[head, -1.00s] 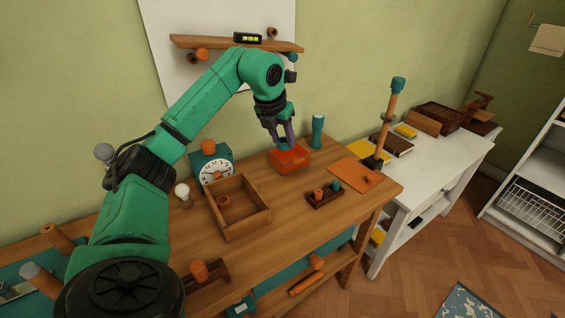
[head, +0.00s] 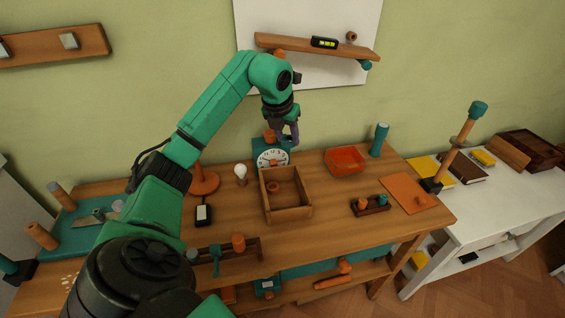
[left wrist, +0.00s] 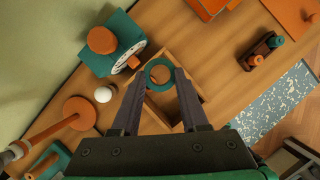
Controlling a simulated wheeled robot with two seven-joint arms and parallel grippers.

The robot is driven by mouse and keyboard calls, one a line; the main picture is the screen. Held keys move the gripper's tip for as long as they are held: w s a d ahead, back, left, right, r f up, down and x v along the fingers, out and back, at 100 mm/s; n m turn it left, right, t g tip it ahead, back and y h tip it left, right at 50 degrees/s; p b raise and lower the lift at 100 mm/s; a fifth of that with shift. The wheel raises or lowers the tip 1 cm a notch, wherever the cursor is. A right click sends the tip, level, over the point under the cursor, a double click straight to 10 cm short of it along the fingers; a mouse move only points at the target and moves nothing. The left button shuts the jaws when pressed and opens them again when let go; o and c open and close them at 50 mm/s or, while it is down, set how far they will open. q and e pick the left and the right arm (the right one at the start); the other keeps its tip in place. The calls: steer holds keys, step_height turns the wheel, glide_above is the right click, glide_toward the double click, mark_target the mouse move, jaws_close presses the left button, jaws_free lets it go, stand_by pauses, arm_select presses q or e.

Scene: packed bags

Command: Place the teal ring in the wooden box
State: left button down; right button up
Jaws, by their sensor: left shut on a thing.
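My left gripper (head: 288,138) is shut on the teal ring (left wrist: 160,75), which sits between its fingertips in the left wrist view. In the head view the gripper hangs above the table near the clock, and the ring cannot be made out there. The wooden box (head: 290,215) stands open on the table, in front of the clock. A small round brown piece (head: 273,187) lies inside it. In the left wrist view the ring appears over the box, apart from it. My right gripper is not in view.
The teal clock (head: 272,158) stands just behind the box, with a white bulb (head: 241,172) to its left. A small peg block (head: 371,205) lies farther right.

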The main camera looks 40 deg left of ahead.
arm_select(q)
steer(key=f, duration=1.1)
steer(key=shift+d+p, duration=0.2)
steer(key=shift+p, duration=0.2)
steer(key=shift+f, duration=0.25)
steer(key=shift+f+b, duration=0.55)
steer(key=shift+f, duration=0.05)
steer(key=shift+c, duration=2.1)
jaws_free()
steer(key=shift+r, duration=0.2)
steer(key=shift+r+p, duration=0.55)
steer(key=shift+p, duration=0.1)
steer(key=b+v, duration=0.1)
steer(key=v, duration=1.1)
steer(key=shift+f, duration=0.15)
